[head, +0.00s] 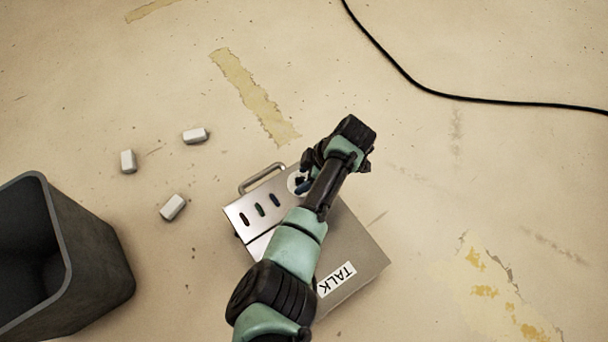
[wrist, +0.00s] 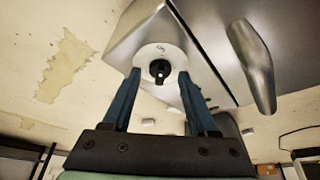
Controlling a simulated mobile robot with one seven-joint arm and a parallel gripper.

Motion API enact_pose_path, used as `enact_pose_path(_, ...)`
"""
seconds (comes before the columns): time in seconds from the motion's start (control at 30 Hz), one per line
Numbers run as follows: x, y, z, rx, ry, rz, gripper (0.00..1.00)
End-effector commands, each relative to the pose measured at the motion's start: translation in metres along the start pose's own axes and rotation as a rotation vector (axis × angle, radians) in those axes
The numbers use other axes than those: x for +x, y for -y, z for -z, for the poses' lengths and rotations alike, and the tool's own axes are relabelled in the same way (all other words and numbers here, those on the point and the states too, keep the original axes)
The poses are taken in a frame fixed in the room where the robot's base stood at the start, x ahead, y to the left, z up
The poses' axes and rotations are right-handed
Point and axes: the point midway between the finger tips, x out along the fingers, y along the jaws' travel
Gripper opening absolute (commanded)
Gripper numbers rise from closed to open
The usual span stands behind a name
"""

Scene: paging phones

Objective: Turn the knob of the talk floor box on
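The talk floor box (head: 355,238) is a grey metal box lying on the floor, with a white TALK label (head: 336,279) on its face. Its brighter panel has several dark slots and a handle (head: 261,178). The box also shows in the wrist view (wrist: 140,25). There the black knob (wrist: 160,70) sits on a round white dial with a small mark above it. My gripper (wrist: 160,84) is open, its two blue fingers apart on either side of the dial. The knob is between them in the picture; I cannot tell if they touch it. In the head view my arm covers part of the box.
A dark grey bin (head: 95,255) stands at the lower left. Several small white blocks (head: 173,207) lie on the floor between bin and box. A black cable (head: 440,90) runs across the upper right. The floor right of the box is clear.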

Motion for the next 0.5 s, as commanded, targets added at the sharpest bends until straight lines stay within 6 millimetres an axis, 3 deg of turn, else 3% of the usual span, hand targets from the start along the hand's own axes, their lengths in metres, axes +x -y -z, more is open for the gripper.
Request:
enact_pose_path(0.03,0.0,0.0,0.0,0.0,0.0,0.0,0.48)
enact_pose_path(0.3,0.0,0.0002,-0.0001,0.0,0.0,0.001,0.0)
enact_pose_path(0.5,-0.0002,0.0005,-0.0002,0.001,0.0,0.001,0.0)
